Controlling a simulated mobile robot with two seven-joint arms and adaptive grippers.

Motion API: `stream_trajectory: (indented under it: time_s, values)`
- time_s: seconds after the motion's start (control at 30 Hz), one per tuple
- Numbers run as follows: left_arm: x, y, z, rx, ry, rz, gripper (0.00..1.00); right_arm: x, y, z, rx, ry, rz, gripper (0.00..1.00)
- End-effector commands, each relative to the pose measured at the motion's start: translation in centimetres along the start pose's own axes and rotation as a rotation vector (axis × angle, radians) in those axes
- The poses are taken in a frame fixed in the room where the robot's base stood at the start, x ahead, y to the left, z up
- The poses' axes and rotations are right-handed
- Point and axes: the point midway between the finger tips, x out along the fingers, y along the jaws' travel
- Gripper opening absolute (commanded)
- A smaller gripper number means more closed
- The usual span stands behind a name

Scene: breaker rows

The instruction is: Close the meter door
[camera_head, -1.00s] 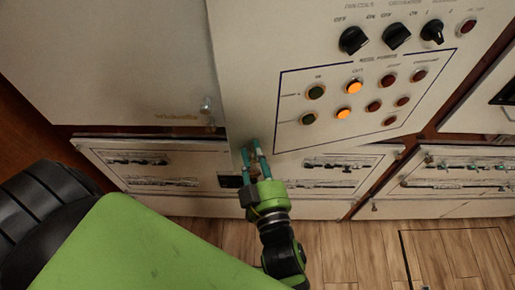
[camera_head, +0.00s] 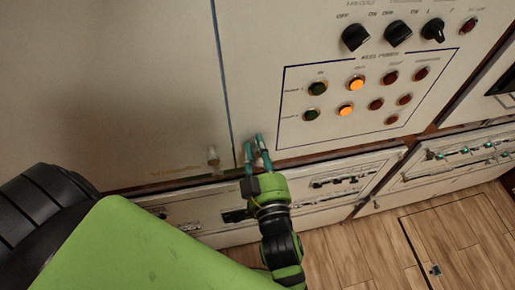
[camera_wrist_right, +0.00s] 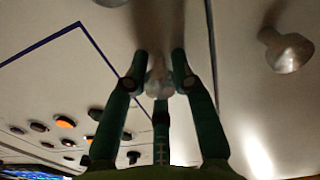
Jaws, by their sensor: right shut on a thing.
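The meter door (camera_head: 262,80) is the pale panel with rotary switches and lit buttons; it also shows in the right wrist view (camera_wrist_right: 100,65). Its left edge lies along the neighbouring pale panel (camera_head: 110,80), and the two look nearly flush. I cannot tell whether it is fully seated. My right gripper (camera_head: 255,145) is at the door's lower left corner. In the right wrist view its fingers (camera_wrist_right: 159,75) are shut on a silvery knob (camera_wrist_right: 160,82) on the door, which partly hides between them. My left gripper is not in view.
A second knob (camera_head: 212,156) sticks out of the left panel, close beside my right gripper; it also shows in the right wrist view (camera_wrist_right: 287,50). Lower cabinet fronts (camera_head: 325,190) run beneath. The wooden floor (camera_head: 370,245) is clear in front.

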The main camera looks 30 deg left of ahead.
Motion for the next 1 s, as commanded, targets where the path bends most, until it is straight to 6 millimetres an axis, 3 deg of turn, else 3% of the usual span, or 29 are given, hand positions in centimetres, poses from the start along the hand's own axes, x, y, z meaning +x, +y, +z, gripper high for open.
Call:
stream_trajectory:
  time_s: [0.03, 0.23, 0.27, 0.3, 0.33, 0.73, 0.87, 1.0]
  values:
    - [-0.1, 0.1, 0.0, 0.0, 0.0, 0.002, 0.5, 0.3, 0.2, -1.3, 0.003, 0.03, 0.005, 0.0]
    - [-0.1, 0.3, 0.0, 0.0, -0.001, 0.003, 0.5, 0.3, 0.2, -1.3, 0.003, 0.03, 0.005, 0.0]
    - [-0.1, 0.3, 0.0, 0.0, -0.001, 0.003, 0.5, 0.3, 0.2, -1.3, 0.003, 0.03, 0.005, 0.29]
    - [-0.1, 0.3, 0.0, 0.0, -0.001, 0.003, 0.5, 0.3, 0.2, -1.3, 0.002, 0.031, 0.006, 0.46]
    - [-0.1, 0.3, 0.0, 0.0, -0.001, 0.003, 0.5, 0.3, 0.2, -1.3, 0.003, 0.031, 0.006, 0.5]
    - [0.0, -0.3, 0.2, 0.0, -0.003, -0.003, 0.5, -0.1, 0.2, -0.8, 0.002, 0.02, 0.005, 0.5]
    - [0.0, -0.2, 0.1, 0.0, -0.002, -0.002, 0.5, -1.8, 0.1, -0.6, 0.003, 0.015, 0.004, 0.5]
    - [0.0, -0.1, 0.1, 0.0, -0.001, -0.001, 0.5, -4.8, 0.1, -0.6, 0.003, 0.015, 0.003, 0.5]
